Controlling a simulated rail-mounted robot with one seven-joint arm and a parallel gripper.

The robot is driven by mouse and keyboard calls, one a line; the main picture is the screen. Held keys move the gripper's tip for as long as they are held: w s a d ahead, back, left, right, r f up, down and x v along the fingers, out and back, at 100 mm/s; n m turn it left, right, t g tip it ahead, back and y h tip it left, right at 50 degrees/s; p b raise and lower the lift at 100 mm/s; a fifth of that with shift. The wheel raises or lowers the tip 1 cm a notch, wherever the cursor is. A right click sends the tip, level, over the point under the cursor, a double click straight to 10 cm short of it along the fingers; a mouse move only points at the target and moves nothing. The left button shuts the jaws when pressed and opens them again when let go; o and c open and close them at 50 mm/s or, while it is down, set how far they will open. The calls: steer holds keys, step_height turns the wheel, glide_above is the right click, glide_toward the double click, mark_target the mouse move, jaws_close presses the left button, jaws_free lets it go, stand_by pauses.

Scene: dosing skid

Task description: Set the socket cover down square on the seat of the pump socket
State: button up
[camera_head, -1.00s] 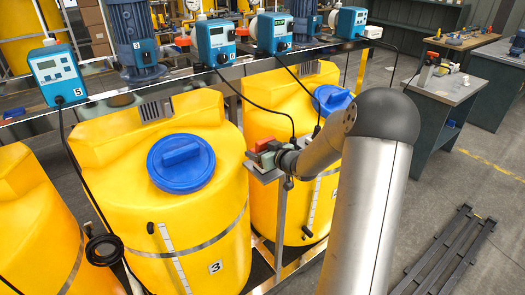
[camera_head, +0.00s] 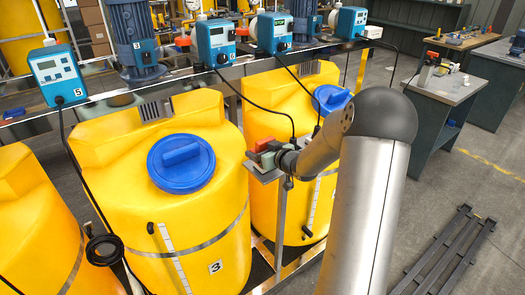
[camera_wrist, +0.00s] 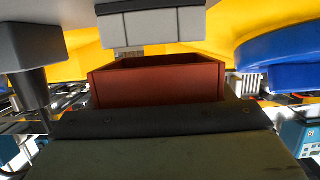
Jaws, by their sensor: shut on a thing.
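My gripper (camera_head: 283,155) is at a small grey stand between two yellow tanks. In the wrist view a red-brown, box-shaped piece with thin walls and a hollow top, apparently the socket cover (camera_wrist: 157,84), lies between a grey segmented block (camera_wrist: 151,27) and a dark-edged, grey-green body (camera_wrist: 165,157). My gripper is shut on it. In the head view a small red patch (camera_head: 268,145) shows beside a grey-green block (camera_head: 262,160), left of my gripper. I cannot make out the seat of the pump socket, or whether the cover touches it or sits square.
Yellow tanks with a blue lid (camera_head: 181,163) and a farther blue lid (camera_head: 331,98) flank the stand. Teal pumps (camera_head: 216,42) line the rail behind, with black hoses hanging down. A grey bench (camera_head: 445,88) stands right. The floor at right holds a dark rack (camera_head: 440,250).

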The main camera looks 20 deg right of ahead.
steer(key=shift+f+b, duration=1.55)
steer(key=shift+f, duration=0.35)
steer(key=o, duration=1.1)
steer(key=shift+c, duration=0.2)
steer(key=v, duration=1.7)
steer(key=shift+s+r+b, duration=0.2)
steer(key=shift+b, duration=0.15)
